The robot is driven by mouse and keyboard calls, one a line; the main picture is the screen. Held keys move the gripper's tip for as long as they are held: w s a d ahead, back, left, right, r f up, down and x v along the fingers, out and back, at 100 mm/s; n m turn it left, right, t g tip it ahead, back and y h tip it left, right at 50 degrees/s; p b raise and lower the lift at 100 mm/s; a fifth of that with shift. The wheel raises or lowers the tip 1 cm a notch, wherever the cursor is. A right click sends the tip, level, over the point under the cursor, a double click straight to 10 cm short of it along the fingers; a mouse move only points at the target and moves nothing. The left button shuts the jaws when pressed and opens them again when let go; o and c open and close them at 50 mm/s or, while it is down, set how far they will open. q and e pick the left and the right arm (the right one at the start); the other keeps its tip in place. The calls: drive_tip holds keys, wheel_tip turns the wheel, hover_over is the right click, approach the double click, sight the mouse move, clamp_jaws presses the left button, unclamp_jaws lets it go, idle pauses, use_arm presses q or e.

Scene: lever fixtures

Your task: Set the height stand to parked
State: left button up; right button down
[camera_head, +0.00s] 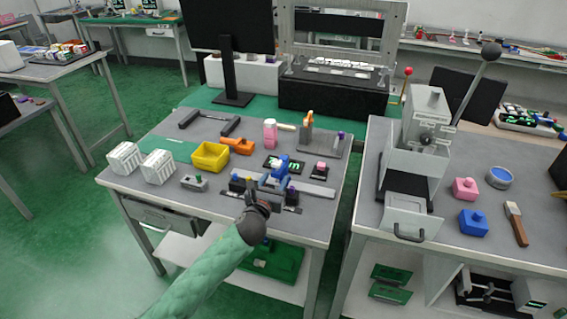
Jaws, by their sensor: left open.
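No readable label names the height stand. One candidate is a grey base (320,149) with a short upright post and an orange top (309,117), at the back right of the left workbench. My left gripper (257,196) is open at the front edge of the left workbench, beside a dark rail fixture with a blue part (278,174). Its fingers are small and partly hide the fixture. My right gripper is out of view.
The left workbench (225,203) also holds a yellow bin (210,157), white baskets (158,165), a pink bottle (270,132) and an orange part (239,145). A gap separates it from the right workbench, which holds pink and blue blocks (473,222) and a brush (516,223).

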sight(278, 171)
use_arm(q)
drive_tip(key=p+x, duration=0.1)
drive_tip(key=x, duration=0.4)
drive_tip(key=shift+w+d+r, duration=0.1)
drive_tip(key=shift+w, duration=0.25)
drive_tip(key=shift+w+d, duration=0.15)
drive_tip(key=shift+w, duration=0.4)
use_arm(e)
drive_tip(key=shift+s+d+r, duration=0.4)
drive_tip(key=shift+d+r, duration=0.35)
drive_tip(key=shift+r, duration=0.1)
